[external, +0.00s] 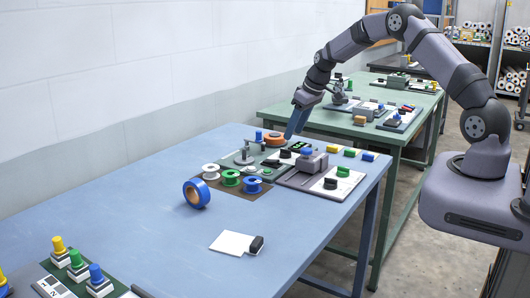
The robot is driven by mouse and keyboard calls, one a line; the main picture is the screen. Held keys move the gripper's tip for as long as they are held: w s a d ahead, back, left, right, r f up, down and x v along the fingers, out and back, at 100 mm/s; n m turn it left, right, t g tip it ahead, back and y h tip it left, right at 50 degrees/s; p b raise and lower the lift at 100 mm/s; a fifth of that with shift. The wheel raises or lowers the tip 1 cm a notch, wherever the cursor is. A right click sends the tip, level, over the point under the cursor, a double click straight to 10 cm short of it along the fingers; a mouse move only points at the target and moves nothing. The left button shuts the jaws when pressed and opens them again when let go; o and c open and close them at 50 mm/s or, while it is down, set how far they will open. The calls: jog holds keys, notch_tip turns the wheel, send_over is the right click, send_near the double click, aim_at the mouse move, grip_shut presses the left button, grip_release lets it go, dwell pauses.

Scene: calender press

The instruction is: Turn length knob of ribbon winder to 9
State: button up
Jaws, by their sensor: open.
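A dark green base plate (262,160) at the far end of the blue table carries an orange ribbon roll (274,138), a small grey post and a blue-topped post; it looks like the ribbon winder. A black display with green marks (299,145) is on its right part, too small to read. A dark knob (285,153) is in front of the display; I cannot tell whether it is the length knob, and its setting is not legible. My gripper (290,136) points down just above or behind the plate, near the orange roll and display. It is open; nothing shows in it.
Several spools (230,177) stand on a brown mat in front, with a blue tape roll (197,193) beside it. The table's middle is mostly clear around a white card (232,242).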

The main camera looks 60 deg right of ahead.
aim_at(287, 150)
jog(key=shift+f, duration=0.1)
jog(key=shift+p+x, duration=1.5)
jog(key=shift+x, duration=2)
jog(key=c, duration=1)
